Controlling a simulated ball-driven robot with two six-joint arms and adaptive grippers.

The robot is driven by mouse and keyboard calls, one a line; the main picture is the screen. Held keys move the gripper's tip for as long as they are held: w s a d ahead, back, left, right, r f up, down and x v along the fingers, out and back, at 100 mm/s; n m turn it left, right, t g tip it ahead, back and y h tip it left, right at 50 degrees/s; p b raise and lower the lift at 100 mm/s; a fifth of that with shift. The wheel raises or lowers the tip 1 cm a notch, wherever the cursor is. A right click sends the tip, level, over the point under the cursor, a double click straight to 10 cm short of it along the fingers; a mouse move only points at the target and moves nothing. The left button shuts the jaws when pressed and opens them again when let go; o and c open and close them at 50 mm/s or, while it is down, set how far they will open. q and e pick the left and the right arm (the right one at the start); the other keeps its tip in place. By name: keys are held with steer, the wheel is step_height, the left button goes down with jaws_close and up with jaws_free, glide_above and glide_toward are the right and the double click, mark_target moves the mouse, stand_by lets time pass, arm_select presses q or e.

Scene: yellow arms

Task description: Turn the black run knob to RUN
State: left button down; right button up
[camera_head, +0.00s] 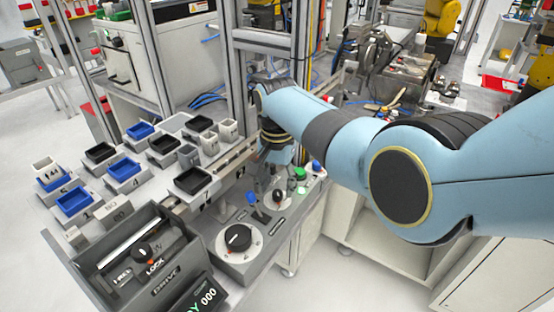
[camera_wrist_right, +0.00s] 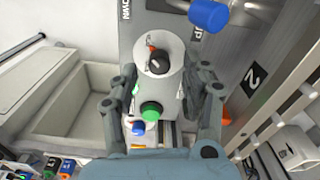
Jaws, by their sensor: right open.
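A black knob (camera_head: 278,196) with a red mark sits on a small pale round plate on the grey panel, beside the green button. It also shows in the right wrist view (camera_wrist_right: 158,62), on its pale round mount with a red pointer at the upper edge. I cannot read RUN lettering there. My right gripper (camera_wrist_right: 168,88) is open and empty, its fingers spread either side of the view of the knob's mount; contact does not show. In the head view the right gripper (camera_head: 277,152) is above the back of the panel, partly hidden by its own arm. My left gripper is not seen.
A larger black dial (camera_head: 238,237), a blue-tipped lever (camera_head: 252,199) and a green button (camera_head: 300,174) share the panel. A LOCK knob (camera_head: 143,252) is in the grey box at front left. Blue and black bins (camera_head: 74,201) stand at left. A metal post (camera_head: 238,80) rises behind.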

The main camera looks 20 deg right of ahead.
mark_target(277, 192)
step_height(277, 192, up, 10)
stand_by(0.3)
steer(key=shift+f, duration=0.2)
